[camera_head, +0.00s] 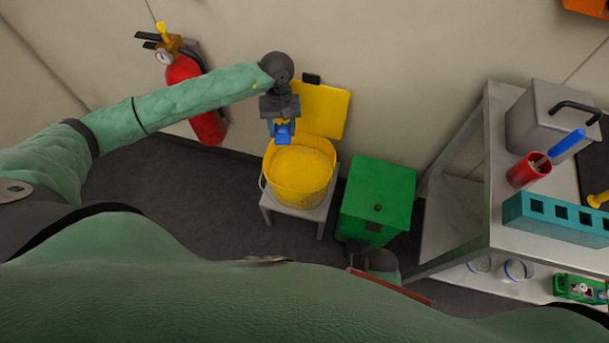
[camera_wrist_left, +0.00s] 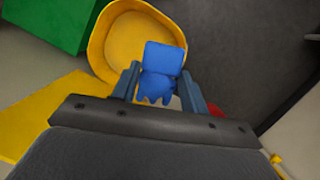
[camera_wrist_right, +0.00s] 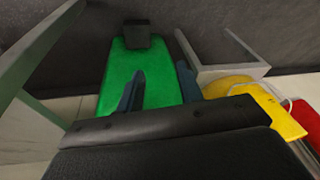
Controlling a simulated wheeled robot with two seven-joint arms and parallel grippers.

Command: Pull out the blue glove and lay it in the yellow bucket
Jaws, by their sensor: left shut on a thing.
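The blue glove (camera_head: 283,134) hangs from my left gripper (camera_head: 281,122), which is shut on it. In the left wrist view the glove (camera_wrist_left: 163,60) sits between the two fingers, with its block-like end over the bucket's edge. The yellow bucket (camera_head: 297,197) stands upright on a small stool, its open lid raised at the back. In the head view the glove is at the bucket's back-left rim; its exact height above it is hard to tell. My right gripper (camera_wrist_right: 158,90) is open and empty, pointing toward a green bin.
The green bin (camera_head: 379,193) stands right of the light stool (camera_head: 318,215). A red fire extinguisher (camera_head: 184,72) is on the wall at left. A metal table at right holds a grey box (camera_head: 545,118), a red cup (camera_head: 527,171) and a teal rack (camera_head: 555,216).

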